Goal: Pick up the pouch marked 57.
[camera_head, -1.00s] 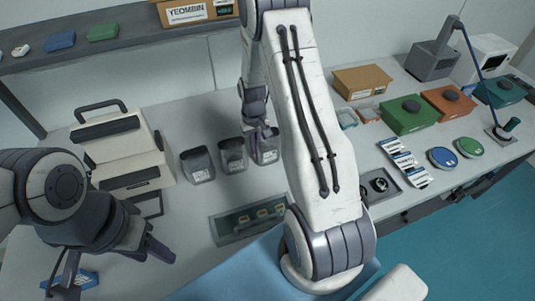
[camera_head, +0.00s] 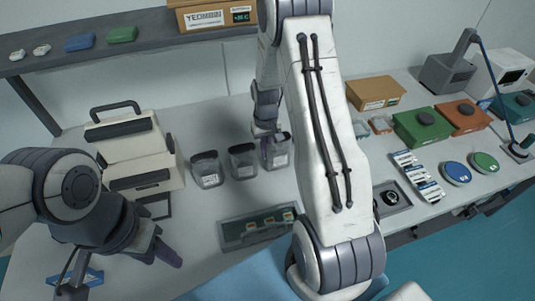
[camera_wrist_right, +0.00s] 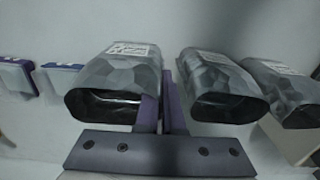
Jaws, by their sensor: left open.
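Three dark grey, see-through pouches with white labels stand in a row in the head view: a left one (camera_head: 207,170), a middle one (camera_head: 242,161) and a right-hand one (camera_head: 278,153). The labels are too small to read. My right gripper (camera_head: 267,135) is at the left side of the right-hand pouch. In the right wrist view its purple fingers (camera_wrist_right: 160,112) are close together at the side wall of that pouch (camera_wrist_right: 112,85), one overlapping its open mouth, with the middle pouch (camera_wrist_right: 215,85) beside them. My left gripper (camera_head: 152,250) is open and empty, left of the pouches.
A white case (camera_head: 140,165) stands left of the pouches. My right arm hides the table's middle. Green (camera_head: 422,128) and orange (camera_head: 463,118) boxes stand at the right. A shelf (camera_head: 150,50) runs behind.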

